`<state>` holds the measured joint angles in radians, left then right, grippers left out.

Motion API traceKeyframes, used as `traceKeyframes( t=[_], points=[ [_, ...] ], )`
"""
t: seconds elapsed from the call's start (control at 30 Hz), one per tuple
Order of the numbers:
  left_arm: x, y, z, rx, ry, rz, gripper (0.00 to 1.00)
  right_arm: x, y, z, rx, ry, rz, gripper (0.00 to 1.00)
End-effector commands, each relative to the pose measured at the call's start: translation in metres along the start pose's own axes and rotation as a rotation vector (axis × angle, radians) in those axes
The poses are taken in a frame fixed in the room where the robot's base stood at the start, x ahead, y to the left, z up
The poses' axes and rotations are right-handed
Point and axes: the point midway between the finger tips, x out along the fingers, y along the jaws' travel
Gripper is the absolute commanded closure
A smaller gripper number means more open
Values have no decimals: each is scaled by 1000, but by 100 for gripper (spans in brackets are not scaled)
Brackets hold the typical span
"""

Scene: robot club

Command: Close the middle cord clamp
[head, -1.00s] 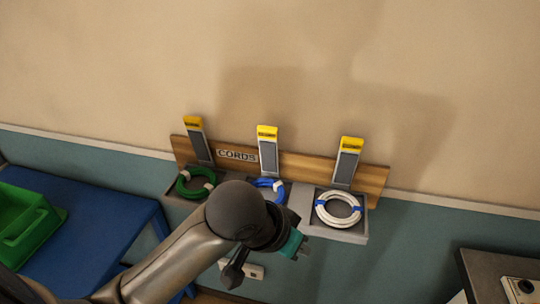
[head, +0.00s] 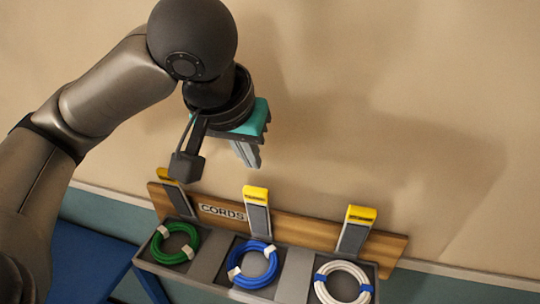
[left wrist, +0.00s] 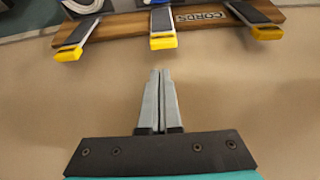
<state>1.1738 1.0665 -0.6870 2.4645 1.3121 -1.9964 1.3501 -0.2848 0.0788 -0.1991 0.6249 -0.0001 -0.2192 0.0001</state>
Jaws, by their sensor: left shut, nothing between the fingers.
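The middle cord clamp (head: 257,210) is a grey lever with a yellow tip, standing raised against the wooden board above the blue cord coil (head: 252,265). In the left wrist view the middle clamp (left wrist: 162,30) points its yellow tip toward my fingers. My left gripper (head: 250,160) is shut and empty, in front of the wall just above the middle clamp and apart from it. Its two fingers (left wrist: 160,95) lie together in the left wrist view. My right gripper is not in view.
The left clamp (head: 175,190) over the green coil (head: 175,243) and the right clamp (head: 356,230) over the white coil (head: 343,285) are also raised. The wooden board (head: 300,230) reads CORDS. A blue table (head: 85,265) stands at lower left.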

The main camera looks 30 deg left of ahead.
Motion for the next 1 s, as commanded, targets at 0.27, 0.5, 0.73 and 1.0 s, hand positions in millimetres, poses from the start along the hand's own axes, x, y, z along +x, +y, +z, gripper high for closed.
traceKeyframes(
  t=[0.27,0.5,0.73,1.0],
  points=[
    [14,-5,0,-22,-2,-14,100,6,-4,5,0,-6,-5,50],
    [59,-6,0,-21,-2,-14,100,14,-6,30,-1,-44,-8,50],
    [89,-6,0,-19,0,-12,100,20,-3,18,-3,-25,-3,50],
    [96,-6,-1,-18,3,-11,100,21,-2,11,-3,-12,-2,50]
  ],
)
